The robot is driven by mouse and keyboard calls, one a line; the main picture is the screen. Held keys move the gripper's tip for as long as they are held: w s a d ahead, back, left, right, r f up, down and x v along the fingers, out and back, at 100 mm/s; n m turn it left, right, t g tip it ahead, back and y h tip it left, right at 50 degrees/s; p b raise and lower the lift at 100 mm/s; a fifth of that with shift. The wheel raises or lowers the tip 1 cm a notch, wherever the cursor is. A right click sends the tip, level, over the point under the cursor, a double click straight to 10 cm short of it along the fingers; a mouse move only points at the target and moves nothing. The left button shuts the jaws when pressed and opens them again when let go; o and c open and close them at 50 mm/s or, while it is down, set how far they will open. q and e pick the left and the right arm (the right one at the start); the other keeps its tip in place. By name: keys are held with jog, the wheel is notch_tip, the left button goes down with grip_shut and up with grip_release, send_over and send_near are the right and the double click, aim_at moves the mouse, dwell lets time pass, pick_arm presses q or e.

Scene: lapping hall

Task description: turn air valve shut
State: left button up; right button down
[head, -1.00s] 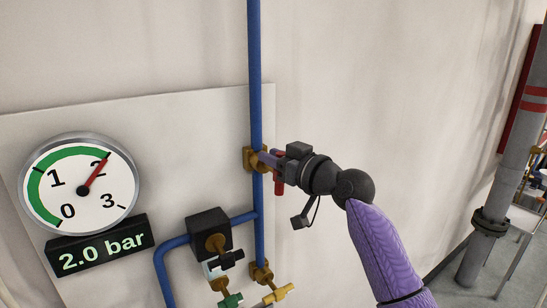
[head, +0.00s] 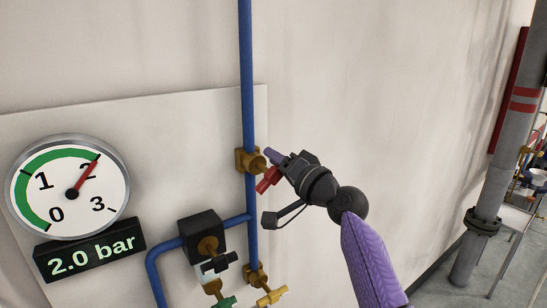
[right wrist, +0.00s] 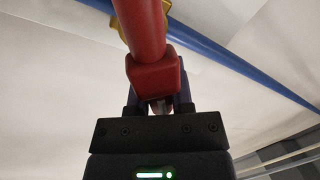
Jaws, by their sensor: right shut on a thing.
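The air valve has a brass body (head: 247,161) set in the vertical blue pipe (head: 248,70). Its red handle (head: 268,180) juts out to the right of the pipe, tilted, and shows large in the right wrist view (right wrist: 148,65). My right gripper (head: 272,161) is at the valve and shut on the red handle; in the right wrist view the handle end sits between its fingers (right wrist: 158,98). Part of the handle is hidden by the gripper in the head view. My left gripper is not in view.
A round gauge (head: 115,205) and a display (head: 80,259) reading 2.0 bar are on the wall panel at left. A black regulator block (head: 197,224) and small taps sit below the valve. Bare wall lies to the right; a grey pipe (head: 500,165) stands farther right.

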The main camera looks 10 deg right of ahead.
jog(key=shift+w+d+f+m+t+h+p, duration=0.15)
jog(key=shift+f+m+t+h+p, duration=0.2)
jog(key=shift+m, duration=1.1)
jog(key=shift+s+d+f+m+t+h+p, duration=0.15)
jog(key=shift+m+h+p, duration=0.25)
jog(key=shift+m, duration=1)
jog(key=shift+w+d+f+m+t+h+p, duration=0.2)
jog(key=shift+m+p, duration=0.25)
jog(key=shift+m, duration=1)
jog(key=shift+a+f+m, duration=0.1)
jog(key=shift+f+m, duration=0.1)
jog(key=shift+m, duration=0.1)
jog(key=c, duration=0.5)
grip_release()
jog(key=shift+s, duration=0.1)
jog(key=v, duration=0.9)
jog(key=shift+s+b, duration=0.35)
jog(key=shift+b, duration=0.05)
